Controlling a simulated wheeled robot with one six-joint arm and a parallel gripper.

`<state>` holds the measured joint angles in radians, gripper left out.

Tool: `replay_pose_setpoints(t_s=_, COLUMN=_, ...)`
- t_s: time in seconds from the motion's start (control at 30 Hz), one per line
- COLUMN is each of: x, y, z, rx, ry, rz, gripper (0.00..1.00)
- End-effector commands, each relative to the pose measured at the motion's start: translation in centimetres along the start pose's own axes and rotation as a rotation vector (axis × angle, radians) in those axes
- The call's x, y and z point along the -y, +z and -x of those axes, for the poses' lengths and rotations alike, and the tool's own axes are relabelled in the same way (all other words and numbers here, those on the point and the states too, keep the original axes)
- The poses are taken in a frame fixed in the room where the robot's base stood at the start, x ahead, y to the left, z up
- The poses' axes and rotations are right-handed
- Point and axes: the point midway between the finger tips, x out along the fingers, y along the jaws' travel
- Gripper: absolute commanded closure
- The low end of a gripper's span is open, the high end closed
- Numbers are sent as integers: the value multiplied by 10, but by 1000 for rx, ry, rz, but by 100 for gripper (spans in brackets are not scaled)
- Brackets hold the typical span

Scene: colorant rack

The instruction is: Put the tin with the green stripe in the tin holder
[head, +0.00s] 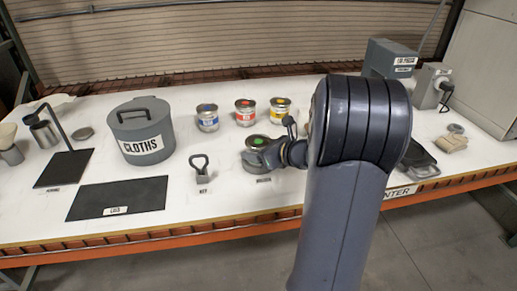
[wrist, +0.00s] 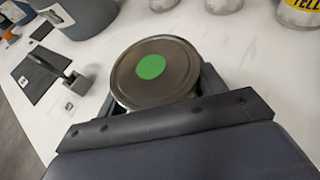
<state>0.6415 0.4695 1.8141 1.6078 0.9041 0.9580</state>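The green tin has a round metal lid with a green dot. It fills the middle of the wrist view (wrist: 152,86) and shows at mid-table in the head view (head: 257,141), upright. My gripper (head: 266,156) reaches it from the right. In the wrist view its fingers (wrist: 158,95) lie close along both sides of the tin, and it looks shut on it. The tin holder is at most partly visible around the tin's base, behind my gripper, above a small label. I cannot tell whether the tin is seated in it.
Blue (head: 207,118), red (head: 245,113) and yellow (head: 280,111) tins stand behind. A key tool (head: 201,170) stands at left, beside a dark mat (head: 117,198) and a grey CLOTHS bin (head: 141,130). A grey box (head: 389,60) is at back right.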

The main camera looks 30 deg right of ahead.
Motion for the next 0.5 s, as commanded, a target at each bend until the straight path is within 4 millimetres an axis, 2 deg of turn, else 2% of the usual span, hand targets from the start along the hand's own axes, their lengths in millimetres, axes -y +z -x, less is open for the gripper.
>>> replay_pose_setpoints(t_s=0.03, x=0, y=0, z=0, rx=0, ry=0, rz=0, gripper=31)
replay_pose_setpoints(t_s=0.27, x=0, y=0, z=0, rx=0, ry=0, rz=0, gripper=13)
replay_pose_setpoints(t_s=0.5, x=0, y=1, z=0, rx=0, ry=0, rz=0, gripper=13)
